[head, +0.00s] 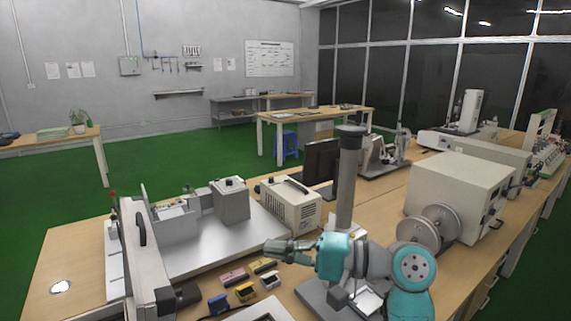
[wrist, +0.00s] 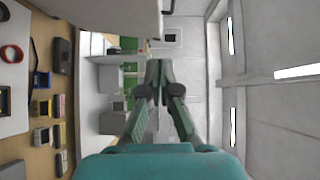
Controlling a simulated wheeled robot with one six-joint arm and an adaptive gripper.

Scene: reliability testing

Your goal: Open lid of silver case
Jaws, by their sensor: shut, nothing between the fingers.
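A large pale silver-grey panel (head: 148,262) with a black handle (head: 142,229) stands upright at the left front of the bench. It borders a flat silver surface (head: 225,245); I cannot tell for sure whether these are the silver case and its lid. My gripper (head: 270,247) is shut and empty, above the bench to the right of the panel and apart from it. In the wrist view my gripper's fingers (wrist: 158,66) come together with nothing between them. A pale panel (wrist: 105,14) crosses the top of that view, beyond the fingertips.
A grey block (head: 230,201) and a beige instrument (head: 291,204) stand behind. A large beige machine (head: 459,194) stands at the right. A red ring (wrist: 12,54) shows in the wrist view.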

